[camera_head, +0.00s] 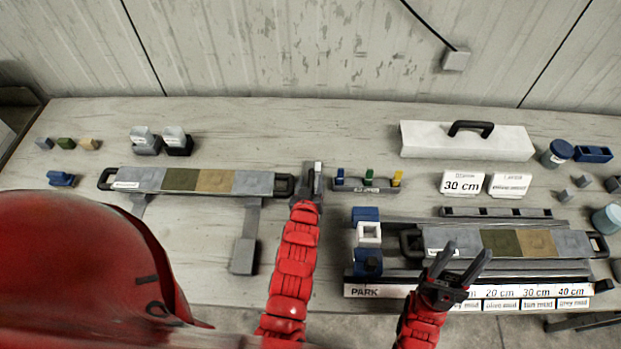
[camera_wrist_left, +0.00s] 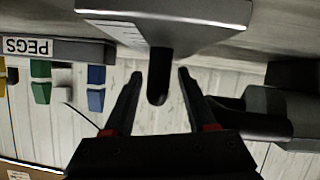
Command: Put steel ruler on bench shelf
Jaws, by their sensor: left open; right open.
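I cannot single out a steel ruler with certainty; a thin dark grey bar (camera_head: 497,212) lies behind the right-hand rack. My left gripper (camera_head: 313,180) is open at the right end of the left core tray (camera_head: 150,180), beside its black end handle (camera_head: 284,186). In the left wrist view its open fingers (camera_wrist_left: 157,85) stand either side of a dark handle (camera_wrist_left: 159,75) on a pale grey body (camera_wrist_left: 205,10); I see no grip. My right gripper (camera_head: 462,262) is open and empty in front of the right core tray (camera_head: 465,240).
The right tray lies on a rack with a PARK label strip (camera_head: 365,292). A peg rack (camera_head: 367,186) stands right of my left gripper, also in the wrist view (camera_wrist_left: 55,50). A white box (camera_head: 420,140) stands behind. Small blocks (camera_head: 66,143) lie back left. The bench's back middle is clear.

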